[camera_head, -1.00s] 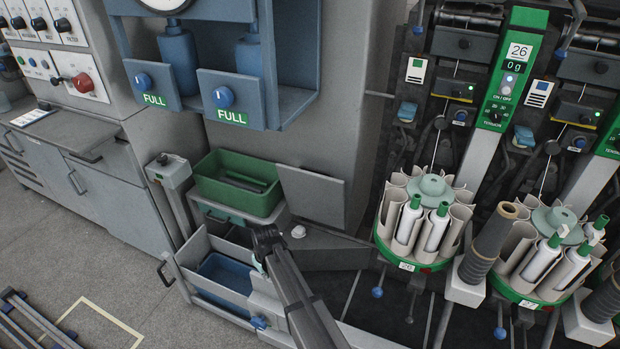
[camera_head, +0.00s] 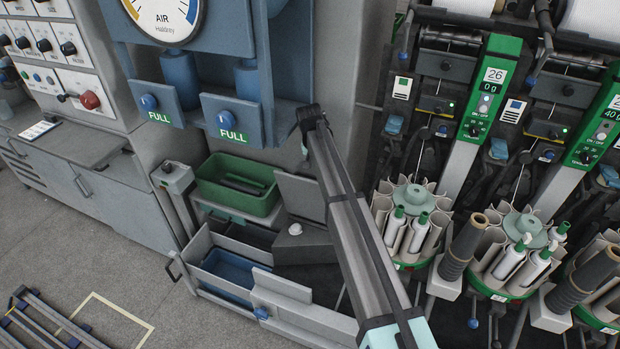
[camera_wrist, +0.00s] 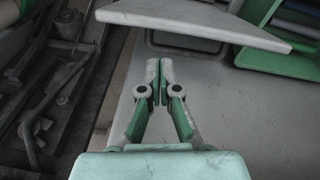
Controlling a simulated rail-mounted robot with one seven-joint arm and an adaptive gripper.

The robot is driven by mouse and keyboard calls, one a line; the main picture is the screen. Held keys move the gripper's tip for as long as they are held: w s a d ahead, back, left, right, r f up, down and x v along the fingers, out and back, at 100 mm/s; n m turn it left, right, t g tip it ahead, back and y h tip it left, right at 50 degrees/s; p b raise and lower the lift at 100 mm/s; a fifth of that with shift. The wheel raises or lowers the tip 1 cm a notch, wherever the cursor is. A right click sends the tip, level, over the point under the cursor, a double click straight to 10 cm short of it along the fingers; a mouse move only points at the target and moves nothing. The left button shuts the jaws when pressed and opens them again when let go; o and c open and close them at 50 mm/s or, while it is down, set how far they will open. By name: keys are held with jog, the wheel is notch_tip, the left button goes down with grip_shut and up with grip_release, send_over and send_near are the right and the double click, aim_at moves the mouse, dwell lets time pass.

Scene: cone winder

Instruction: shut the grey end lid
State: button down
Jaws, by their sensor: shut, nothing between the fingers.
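The grey end lid (camera_head: 298,196) stands raised and tilted, just right of the green tray in the head view; my arm covers its right edge. In the wrist view a flat grey plate, apparently the lid (camera_wrist: 195,20), crosses the top, beyond my fingertips. My gripper (camera_wrist: 157,80) has its two fingers together with nothing between them. A gap shows between the fingertips and the plate, and I see no contact.
The green tray (camera_head: 237,185) sits left of the lid. Below it is an open grey drawer with a blue bin (camera_head: 232,266). Blue "FULL" dispensers (camera_head: 228,118) hang above. Winder stations with green-capped cones (camera_head: 410,220) crowd the right.

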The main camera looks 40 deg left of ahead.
aim_at(313, 181)
jog(key=a+f+p, duration=0.1)
jog(key=f, duration=0.2)
jog(key=a+f+m+g, duration=0.1)
jog(key=f, duration=0.2)
jog(key=f+m+g+p, duration=0.1)
jog(key=f, duration=0.2)
jog(key=shift+w+a+f+p, duration=0.25)
jog(key=shift+w+a+p, duration=0.1)
jog(key=shift+a, duration=0.05)
jog(key=shift+d+f, duration=0.1)
